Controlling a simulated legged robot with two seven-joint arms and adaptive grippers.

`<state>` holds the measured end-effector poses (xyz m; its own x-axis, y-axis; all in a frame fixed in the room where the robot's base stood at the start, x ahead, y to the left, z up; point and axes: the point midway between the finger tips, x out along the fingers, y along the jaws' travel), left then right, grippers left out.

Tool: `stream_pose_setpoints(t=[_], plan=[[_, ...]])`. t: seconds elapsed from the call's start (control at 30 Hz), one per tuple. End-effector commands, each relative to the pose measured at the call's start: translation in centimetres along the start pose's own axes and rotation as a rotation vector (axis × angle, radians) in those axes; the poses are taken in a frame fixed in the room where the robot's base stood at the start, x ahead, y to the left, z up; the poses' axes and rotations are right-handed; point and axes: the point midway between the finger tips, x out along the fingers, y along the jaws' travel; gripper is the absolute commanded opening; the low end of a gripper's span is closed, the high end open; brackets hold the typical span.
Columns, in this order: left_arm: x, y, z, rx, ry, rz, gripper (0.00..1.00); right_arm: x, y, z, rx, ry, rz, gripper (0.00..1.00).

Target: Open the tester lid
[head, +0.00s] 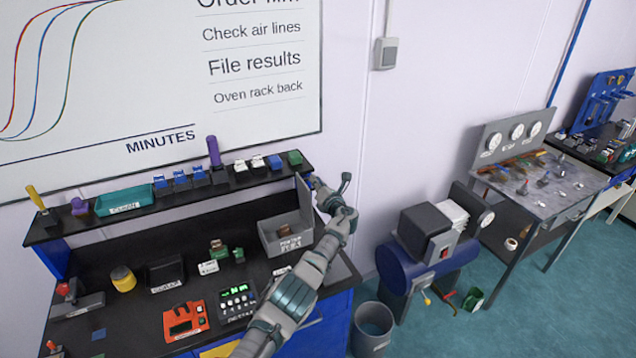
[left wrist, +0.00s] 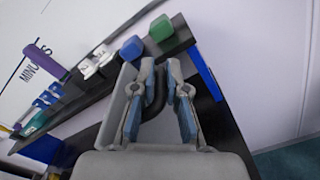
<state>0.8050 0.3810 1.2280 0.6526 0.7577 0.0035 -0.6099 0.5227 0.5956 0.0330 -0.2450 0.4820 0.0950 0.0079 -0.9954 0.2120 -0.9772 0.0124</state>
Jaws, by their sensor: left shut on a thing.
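My left gripper (head: 314,186) is beside the lid's upper part. In the left wrist view, its two blue-padded fingers (left wrist: 161,95) are shut on a black curved handle (left wrist: 157,103), with a light grey panel close on the left. The inside of the tester is partly hidden. My right gripper is not in view.
A shelf (head: 170,205) with small blue, white and green blocks runs behind the bench. An orange device (head: 185,321) and a dark keypad unit (head: 236,300) lie in front. A grey bin (head: 372,325) and a blue tank (head: 425,262) stand right of the bench.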

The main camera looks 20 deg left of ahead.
Motion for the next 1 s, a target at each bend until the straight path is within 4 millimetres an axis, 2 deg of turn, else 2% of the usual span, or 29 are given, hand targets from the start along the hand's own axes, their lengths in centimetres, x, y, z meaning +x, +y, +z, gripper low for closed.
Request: stream_pose_setpoints(t=[0.47,0.5,0.57,1.0], plan=[[-0.04,-0.40,-0.76,0.000,0.010,-0.004,0.00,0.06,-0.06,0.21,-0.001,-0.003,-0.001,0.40],[-0.04,-0.41,-0.79,0.001,0.010,-0.004,0.23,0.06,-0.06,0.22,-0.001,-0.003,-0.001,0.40],[-0.04,-0.42,-0.83,0.002,0.011,-0.004,0.37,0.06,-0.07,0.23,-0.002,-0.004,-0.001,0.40],[-0.02,-0.31,-0.81,0.002,0.010,-0.003,0.37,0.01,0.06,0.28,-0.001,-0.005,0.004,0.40]])
